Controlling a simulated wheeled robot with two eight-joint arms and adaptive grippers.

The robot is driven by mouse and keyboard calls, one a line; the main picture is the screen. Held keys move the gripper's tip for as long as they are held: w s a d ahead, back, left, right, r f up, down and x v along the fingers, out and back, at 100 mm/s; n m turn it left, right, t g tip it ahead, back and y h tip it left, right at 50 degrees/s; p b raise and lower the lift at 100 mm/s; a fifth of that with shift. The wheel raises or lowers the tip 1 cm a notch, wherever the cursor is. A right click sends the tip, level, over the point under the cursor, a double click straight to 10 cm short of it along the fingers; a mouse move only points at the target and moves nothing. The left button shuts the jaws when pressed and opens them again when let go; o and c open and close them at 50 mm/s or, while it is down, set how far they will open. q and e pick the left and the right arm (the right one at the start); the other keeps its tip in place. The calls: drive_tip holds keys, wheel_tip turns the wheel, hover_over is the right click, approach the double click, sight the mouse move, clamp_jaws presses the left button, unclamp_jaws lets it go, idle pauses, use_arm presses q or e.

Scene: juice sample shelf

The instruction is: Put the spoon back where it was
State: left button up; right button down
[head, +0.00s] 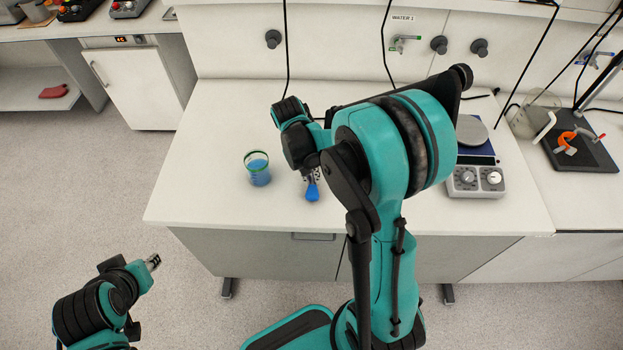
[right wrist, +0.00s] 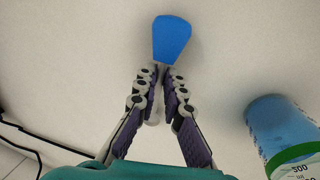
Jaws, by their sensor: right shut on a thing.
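The blue spoon (head: 312,191) is in my right gripper (head: 311,174), over the white bench near its front edge. In the right wrist view the fingers of my right gripper (right wrist: 160,74) close on the spoon's thin part, and its wide blue end (right wrist: 172,40) points away from the fingers. I cannot tell whether the spoon touches the bench. My left gripper (head: 153,262) is low on the left, in front of the bench and away from the spoon; its finger opening is too small to judge.
A beaker of blue liquid with a green rim (head: 258,168) stands left of the spoon; it also shows in the right wrist view (right wrist: 283,130). A hotplate with two knobs (head: 474,170) is on the right. The bench (head: 200,190) is clear left of the beaker.

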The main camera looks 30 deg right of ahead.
drive_tip(key=shift+f, duration=0.4)
drive_tip(key=shift+r, duration=0.1)
drive_tip(key=c, duration=1.6)
unclamp_jaws()
